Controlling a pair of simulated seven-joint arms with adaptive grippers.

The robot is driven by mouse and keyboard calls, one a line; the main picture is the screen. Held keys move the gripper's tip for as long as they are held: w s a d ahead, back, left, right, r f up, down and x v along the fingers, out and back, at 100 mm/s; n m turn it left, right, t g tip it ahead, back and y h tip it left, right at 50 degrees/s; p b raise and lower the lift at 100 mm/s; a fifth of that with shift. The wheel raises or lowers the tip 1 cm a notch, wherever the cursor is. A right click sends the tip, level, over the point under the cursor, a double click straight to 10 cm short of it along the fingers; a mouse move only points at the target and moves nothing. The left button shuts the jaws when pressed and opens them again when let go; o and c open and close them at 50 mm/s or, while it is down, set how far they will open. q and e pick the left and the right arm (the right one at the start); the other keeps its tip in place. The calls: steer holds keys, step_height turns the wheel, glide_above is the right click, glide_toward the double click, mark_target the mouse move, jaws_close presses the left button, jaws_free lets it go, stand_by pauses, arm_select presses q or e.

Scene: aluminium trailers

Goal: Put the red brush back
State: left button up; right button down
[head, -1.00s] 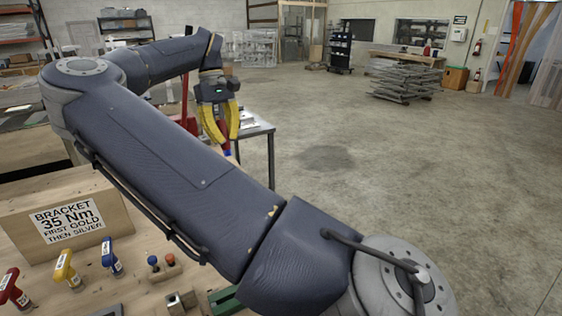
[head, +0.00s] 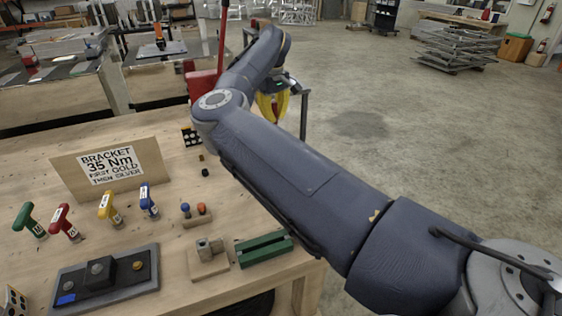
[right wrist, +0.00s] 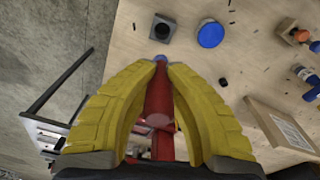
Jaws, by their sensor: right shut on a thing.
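The red brush (right wrist: 159,100) shows in the right wrist view as a red shaft between my yellow fingers, with a small blue-grey tip at the far end. My right gripper (right wrist: 156,70) is shut on it. In the head view my right gripper (head: 273,116) hangs past the bench's far right edge, with a red sliver of the brush between its fingers. In the right wrist view a dark square block with a round opening (right wrist: 160,27) sits on the bench beyond the brush's tip; I cannot tell whether it is the brush's place. My left gripper is not in view.
A blue round lid (right wrist: 210,33) sits beside the block. The wooden bench (head: 160,265) carries a bracket sign (head: 108,165), several coloured-handled tools, a dark fixture (head: 103,280) and a green block (head: 263,249). Open concrete floor lies to the right.

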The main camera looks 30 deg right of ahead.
step_height(320, 180, down, 17)
steer(key=shift+f, duration=0.2)
stand_by(0.6)
steer(key=shift+f, duration=0.1)
steer(key=c, duration=1.9)
jaws_free()
steer(key=o, duration=0.4)
steer(key=r, duration=1.2)
steer(key=shift+s+a+r, duration=0.1)
steer(key=shift+s, duration=0.2)
